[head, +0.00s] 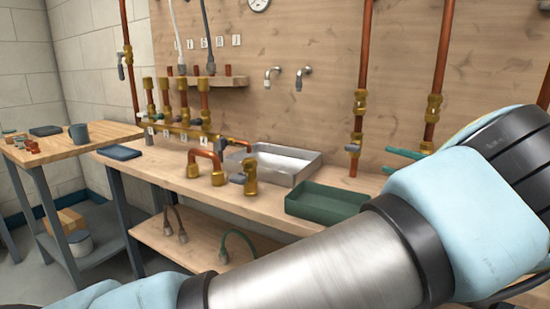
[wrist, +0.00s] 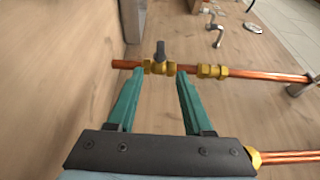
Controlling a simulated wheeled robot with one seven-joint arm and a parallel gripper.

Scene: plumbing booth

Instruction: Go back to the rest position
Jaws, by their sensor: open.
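My gripper (wrist: 160,74) shows in the wrist view with its two teal fingers spread apart and nothing held between them. Its fingertips are close to a brass valve (wrist: 158,68) with a dark handle (wrist: 160,50) on a copper pipe; I cannot tell whether they touch it. In the head view, the teal fingers of my gripper (head: 388,160) point left towards the upright copper pipe (head: 368,50) at the right of the bench, near the valve's handle (head: 352,148). My arm crosses the lower right and hides part of the bench.
The wooden bench (head: 170,165) carries a metal tray (head: 285,163), a green tray (head: 325,200) and a copper-and-brass pipe assembly (head: 205,162). Another upright pipe (head: 440,60) stands right of my fingers. A side table (head: 85,140) stands at left. Floor shows at lower left.

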